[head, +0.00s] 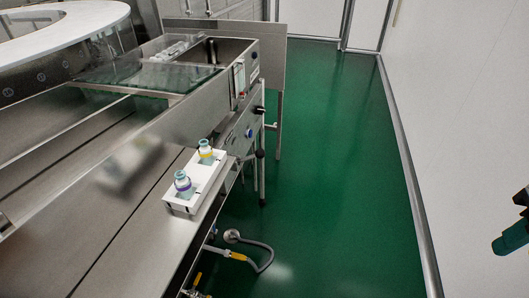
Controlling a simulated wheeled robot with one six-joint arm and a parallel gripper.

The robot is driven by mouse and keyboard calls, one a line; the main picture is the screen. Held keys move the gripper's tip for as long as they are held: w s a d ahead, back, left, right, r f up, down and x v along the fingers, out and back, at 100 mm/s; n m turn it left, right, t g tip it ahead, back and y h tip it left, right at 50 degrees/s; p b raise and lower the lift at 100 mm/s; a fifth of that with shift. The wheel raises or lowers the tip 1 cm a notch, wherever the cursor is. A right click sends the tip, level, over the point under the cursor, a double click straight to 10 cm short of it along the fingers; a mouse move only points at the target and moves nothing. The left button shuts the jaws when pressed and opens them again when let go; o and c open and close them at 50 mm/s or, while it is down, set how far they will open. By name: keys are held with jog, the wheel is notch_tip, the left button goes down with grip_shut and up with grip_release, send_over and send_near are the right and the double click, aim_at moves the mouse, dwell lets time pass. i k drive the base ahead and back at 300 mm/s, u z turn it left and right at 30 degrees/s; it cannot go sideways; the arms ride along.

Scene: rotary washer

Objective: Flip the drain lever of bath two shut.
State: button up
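Two yellow lever handles show low at the front of the steel bench. One yellow lever (238,256) sits on a pipe fitting with a grey hose, and it lies roughly along the pipe. The other yellow lever (197,280) is nearer, at the bottom edge, and stands up at a slant from its valve. I cannot tell which belongs to bath two; no bath number is readable. A dark and teal end part of my arm (510,235) shows at the right edge, far from both levers. Its fingers cannot be made out.
A white holder (179,205) with two small bottles stands on the bench's front edge. A steel basin unit (190,85) with knobs on its front stands further back. The green floor (340,170) between bench and right wall (460,100) is clear, except for the grey hose (268,258).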

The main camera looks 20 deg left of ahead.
aim_at(260, 153)
jog(key=k, duration=0.6)
jog(key=u, duration=0.5)
jog(key=i, duration=1.6)
jog(key=z, duration=0.25)
